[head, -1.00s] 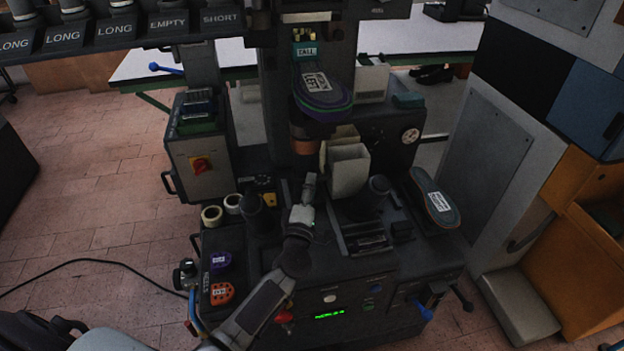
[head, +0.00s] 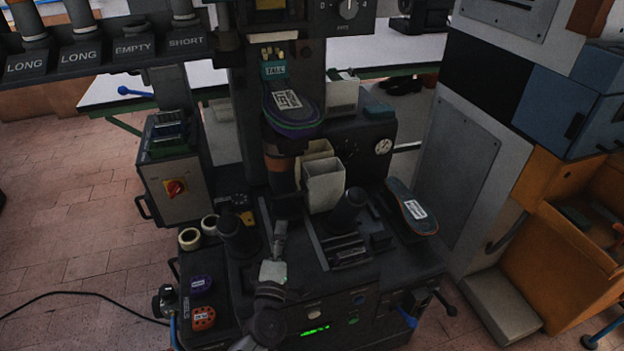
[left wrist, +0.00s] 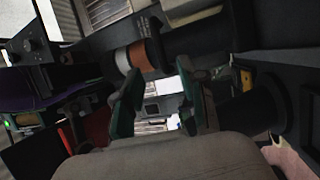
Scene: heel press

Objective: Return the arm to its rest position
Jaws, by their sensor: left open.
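My left arm comes up from the bottom of the head view. Its left gripper (head: 279,232) is over the front part of the dark press (head: 392,258), below the orange-brown cylinder (head: 279,163). In the left wrist view the two green-padded fingers (left wrist: 158,98) stand apart with nothing between them. A sole with a purple and green edge and a white label (head: 290,125) is under the press head. Another dark sole with a label (head: 411,205) lies on the press's right side. My right gripper is not in view.
Two dark upright posts, left (head: 236,238) and right (head: 347,212), flank the gripper. Pale open bins (head: 324,184) stand behind it. Tape rolls (head: 190,239) and purple and orange pieces (head: 203,318) are at left. An orange cabinet (head: 530,262) stands at right.

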